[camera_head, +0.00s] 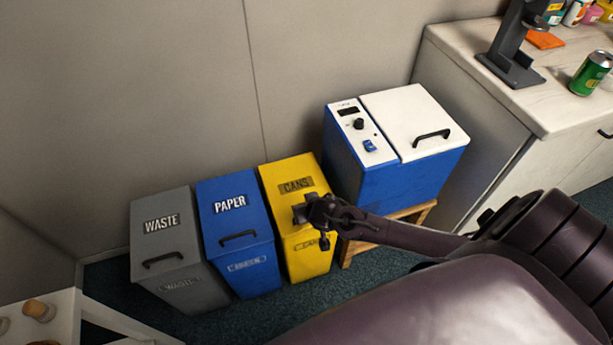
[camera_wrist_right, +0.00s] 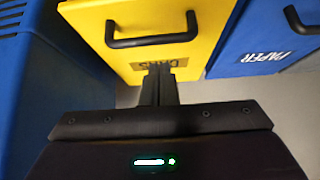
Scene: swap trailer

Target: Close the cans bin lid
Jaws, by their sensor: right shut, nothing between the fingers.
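The yellow cans bin (camera_head: 308,262) stands at the right end of a row of three bins. Its lid (camera_head: 275,192) lies down over the bin, level with the neighbouring lids, and looks closed. My right gripper (camera_head: 303,211) is shut and empty, over the front part of this lid, hiding its handle in the head view. In the right wrist view the gripper (camera_wrist_right: 158,70) points at the CANS label (camera_wrist_right: 160,66) on the lid, and the black handle (camera_wrist_right: 152,38) shows clear of the fingers. I cannot tell whether the fingertips touch the lid. My left gripper is not in view.
The blue paper bin (camera_head: 233,205) and grey waste bin (camera_head: 165,235) stand to the left, lids down. A blue-and-white chest (camera_head: 400,180) on a wooden stand (camera_head: 420,213) is close on the right. A counter (camera_head: 470,60) with a green can (camera_head: 590,73) is farther right.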

